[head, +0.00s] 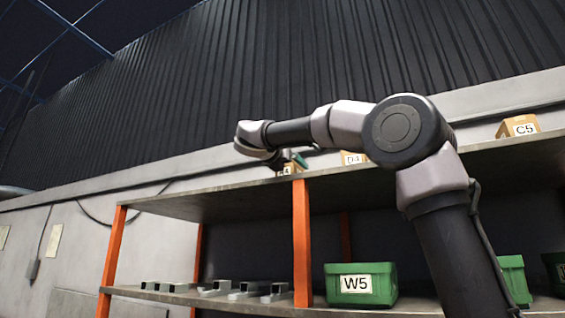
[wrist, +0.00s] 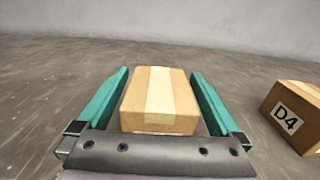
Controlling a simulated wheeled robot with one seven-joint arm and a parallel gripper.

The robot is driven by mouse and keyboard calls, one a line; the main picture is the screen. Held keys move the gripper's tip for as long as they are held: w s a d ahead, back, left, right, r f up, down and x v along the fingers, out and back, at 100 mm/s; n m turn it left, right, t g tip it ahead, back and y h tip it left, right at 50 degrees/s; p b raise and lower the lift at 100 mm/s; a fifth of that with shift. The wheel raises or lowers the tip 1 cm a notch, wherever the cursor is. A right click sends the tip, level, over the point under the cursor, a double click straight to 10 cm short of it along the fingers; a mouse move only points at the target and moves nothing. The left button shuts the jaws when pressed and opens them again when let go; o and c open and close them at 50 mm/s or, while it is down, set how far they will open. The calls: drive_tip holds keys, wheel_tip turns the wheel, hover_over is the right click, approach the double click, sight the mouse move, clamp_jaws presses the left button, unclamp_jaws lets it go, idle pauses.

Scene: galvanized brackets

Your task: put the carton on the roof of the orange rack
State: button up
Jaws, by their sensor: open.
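A brown carton (wrist: 158,98) with a pale tape strip lies between the two teal fingers of my gripper (wrist: 160,74) in the wrist view. The fingers are open, with a narrow gap showing on each side of it. It appears to rest on a grey, worn surface. In the head view, my gripper (head: 297,160) is at the roof of the orange rack (head: 225,200), near its front edge. A small part of a carton (head: 287,170) shows beneath it there; the arm hides much of the rest. The rack has orange posts (head: 301,240) and a grey roof.
A carton marked D4 (wrist: 296,118) stands to the right in the wrist view. A carton marked C5 (head: 518,127) stands on the roof farther right. The shelf below holds a green bin marked W5 (head: 361,284), another green bin (head: 514,279) and several metal brackets (head: 215,287).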

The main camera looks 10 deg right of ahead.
drive_tip(key=v, duration=0.9)
drive_tip(key=shift+s, duration=0.2)
drive_tip(key=shift+a, duration=0.15)
